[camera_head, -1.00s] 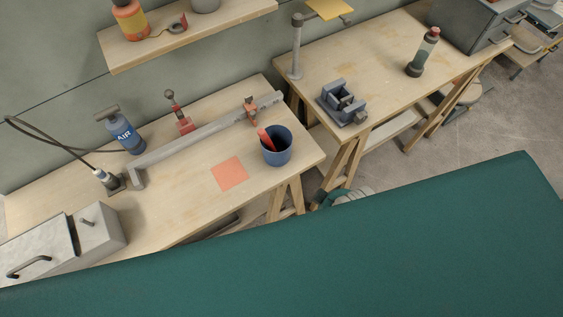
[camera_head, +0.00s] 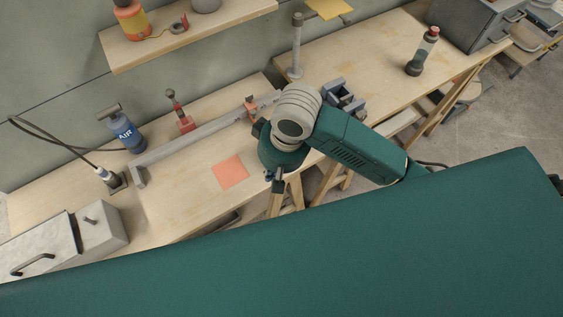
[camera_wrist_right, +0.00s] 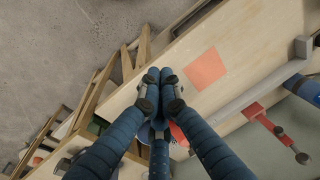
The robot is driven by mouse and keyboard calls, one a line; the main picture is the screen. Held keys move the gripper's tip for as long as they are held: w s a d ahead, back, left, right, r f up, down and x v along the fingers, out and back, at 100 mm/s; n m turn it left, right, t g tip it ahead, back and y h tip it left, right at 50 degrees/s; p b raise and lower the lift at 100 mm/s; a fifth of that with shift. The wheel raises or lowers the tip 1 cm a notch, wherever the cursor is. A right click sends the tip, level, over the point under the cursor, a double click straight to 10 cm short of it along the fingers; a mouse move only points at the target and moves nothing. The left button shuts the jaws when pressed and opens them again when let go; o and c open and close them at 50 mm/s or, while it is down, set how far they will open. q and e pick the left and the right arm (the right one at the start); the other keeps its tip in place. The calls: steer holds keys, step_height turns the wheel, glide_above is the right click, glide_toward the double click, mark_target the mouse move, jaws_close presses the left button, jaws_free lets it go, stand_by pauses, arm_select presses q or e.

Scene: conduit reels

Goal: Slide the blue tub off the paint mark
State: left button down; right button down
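The paint mark is a flat orange-red square (camera_head: 229,171) on the near workbench; it also shows in the right wrist view (camera_wrist_right: 205,69). Nothing covers the mark. The blue tub is hidden behind my right arm in the head view. In the right wrist view only a little of the tub (camera_wrist_right: 145,133) shows between the fingers, with a red item (camera_wrist_right: 178,134) by it. My right gripper (camera_head: 273,176) is over the tub's place, right of the mark. In the wrist view its blue fingers (camera_wrist_right: 160,78) have their tips together, with nothing visible between them. My left gripper is out of view.
A grey rail (camera_head: 190,136) runs along the bench behind the mark, with red clamps near it. A blue air canister (camera_head: 126,134) stands behind the rail. A grey metal box (camera_head: 97,228) is at left. The bench between box and mark is clear.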

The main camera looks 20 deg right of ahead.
steer(key=w+d+m+h, duration=0.1)
steer(key=w+d+h, duration=0.1)
steer(key=d, duration=0.2)
steer(key=shift+m+g, duration=0.3)
steer(key=shift+g, duration=0.1)
steer(key=w+f, duration=0.1)
steer(key=f, duration=0.2)
steer(key=w+f+p, duration=0.1)
steer(key=f, duration=0.2)
steer(key=w+f+p, duration=0.1)
steer(key=f, duration=0.1)
steer(key=shift+w+f, duration=0.2)
steer(key=shift+f, duration=0.2)
steer(key=shift+w, duration=0.5)
steer(key=shift+w, duration=1.4)
steer(key=shift+s+d+p, duration=0.1)
steer(key=shift+s+p, duration=0.05)
steer(key=shift+p, duration=0.2)
